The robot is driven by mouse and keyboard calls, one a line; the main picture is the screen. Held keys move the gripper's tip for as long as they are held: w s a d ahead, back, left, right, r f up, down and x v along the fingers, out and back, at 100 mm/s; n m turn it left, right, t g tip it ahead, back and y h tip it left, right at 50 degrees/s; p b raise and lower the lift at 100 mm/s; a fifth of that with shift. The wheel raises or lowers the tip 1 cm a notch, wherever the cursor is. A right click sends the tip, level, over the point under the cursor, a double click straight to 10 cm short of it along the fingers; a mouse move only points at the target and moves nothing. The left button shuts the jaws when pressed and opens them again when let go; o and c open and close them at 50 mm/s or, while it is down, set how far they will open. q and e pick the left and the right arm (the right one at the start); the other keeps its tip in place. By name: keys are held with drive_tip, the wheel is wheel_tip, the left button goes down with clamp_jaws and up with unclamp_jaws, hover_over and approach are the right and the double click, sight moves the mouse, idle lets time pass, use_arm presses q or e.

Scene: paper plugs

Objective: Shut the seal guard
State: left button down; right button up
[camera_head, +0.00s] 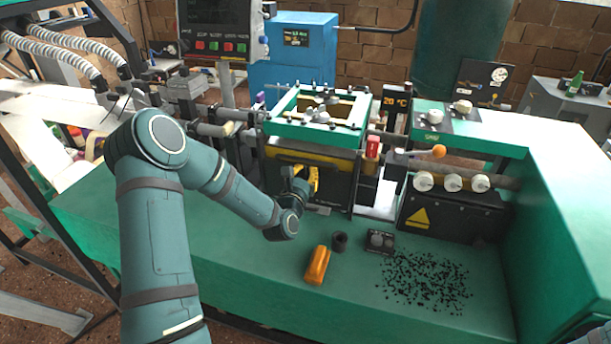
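The sealing unit (318,108) stands at the back middle of the green bench, with a green square frame on top. Below the frame is a dark front panel (338,180) with a yellow band along its upper edge, which looks like the seal guard. How far the guard is open or shut I cannot tell. My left gripper (304,181) is in front of this panel, at a yellow part (314,178) that may be its handle. The wrist hides much of the fingers, so their grip cannot be made out. My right gripper is out of view.
An orange tool (317,265), a small dark cup (340,241) and a dark block (380,242) are on the bench. Black granules (428,282) are scattered to their right. An orange-knobbed lever (438,151) sticks out right of the unit. The front left bench is clear.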

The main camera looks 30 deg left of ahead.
use_arm(q)
wheel_tip(320, 180, up, 8)
drive_tip(key=p, duration=0.3)
drive_tip(key=shift+f, duration=0.1)
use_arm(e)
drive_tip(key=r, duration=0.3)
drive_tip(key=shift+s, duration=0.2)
use_arm(q)
drive_tip(key=shift+f, duration=0.1)
